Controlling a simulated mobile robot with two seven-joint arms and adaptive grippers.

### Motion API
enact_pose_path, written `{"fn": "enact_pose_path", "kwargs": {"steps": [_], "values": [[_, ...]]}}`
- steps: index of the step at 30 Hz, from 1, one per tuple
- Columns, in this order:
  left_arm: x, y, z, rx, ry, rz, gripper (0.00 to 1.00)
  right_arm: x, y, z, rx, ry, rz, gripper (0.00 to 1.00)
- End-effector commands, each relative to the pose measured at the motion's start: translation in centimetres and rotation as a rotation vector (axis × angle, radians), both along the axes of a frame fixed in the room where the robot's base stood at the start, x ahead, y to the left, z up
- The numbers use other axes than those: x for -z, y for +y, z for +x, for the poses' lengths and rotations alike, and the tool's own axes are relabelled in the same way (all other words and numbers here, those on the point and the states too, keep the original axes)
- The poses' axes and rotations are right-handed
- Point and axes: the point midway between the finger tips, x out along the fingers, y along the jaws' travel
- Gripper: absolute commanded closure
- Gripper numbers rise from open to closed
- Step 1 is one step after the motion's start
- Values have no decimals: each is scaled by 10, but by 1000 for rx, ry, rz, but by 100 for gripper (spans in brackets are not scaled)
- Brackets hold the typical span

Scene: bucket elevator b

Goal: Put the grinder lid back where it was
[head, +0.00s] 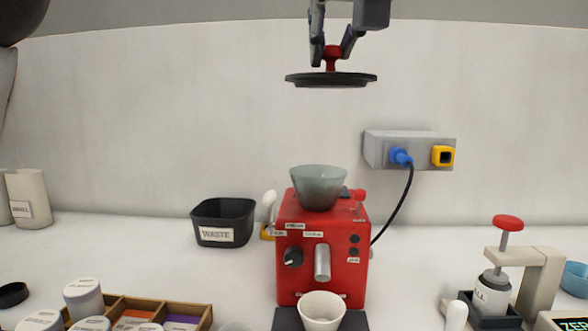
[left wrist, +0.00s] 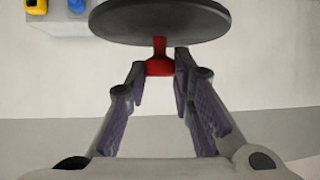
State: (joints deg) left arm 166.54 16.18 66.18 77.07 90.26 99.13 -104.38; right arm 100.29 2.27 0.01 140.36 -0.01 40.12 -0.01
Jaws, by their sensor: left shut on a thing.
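The grinder lid (head: 331,80) is a flat dark disc with a red knob, held level high above the grinder in the head view. My left gripper (head: 331,52) is shut on the red knob from above. In the left wrist view the lid (left wrist: 160,20) and its red knob show beyond the fingers of the left gripper (left wrist: 160,75). The red grinder (head: 318,255) stands on the counter with a translucent grey-green hopper (head: 318,188) open on top. The lid is well above the hopper and slightly right of it. My right gripper is not in view.
A wall socket box (head: 400,148) with a blue plug and black cable is right of the hopper. A black waste bin (head: 223,222) stands left of the grinder. A white cup (head: 322,311) is in front. A press with a red knob (head: 508,223) stands at right.

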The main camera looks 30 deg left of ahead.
Motion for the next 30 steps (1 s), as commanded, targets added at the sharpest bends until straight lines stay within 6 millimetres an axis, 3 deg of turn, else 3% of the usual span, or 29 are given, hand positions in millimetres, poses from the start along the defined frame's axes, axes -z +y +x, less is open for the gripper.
{"fn": "enact_pose_path", "kwargs": {"steps": [2,5,14,21,26,30], "values": [[-3,0,-6,1,4,0,100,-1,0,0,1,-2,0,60],[2,5,2,1,10,0,100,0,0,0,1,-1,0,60],[35,40,64,-1,12,-2,100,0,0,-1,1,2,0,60],[74,59,98,2,9,-1,100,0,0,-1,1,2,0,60],[88,65,108,2,7,-1,100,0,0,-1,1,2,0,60],[113,69,115,2,10,1,100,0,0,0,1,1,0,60]]}}
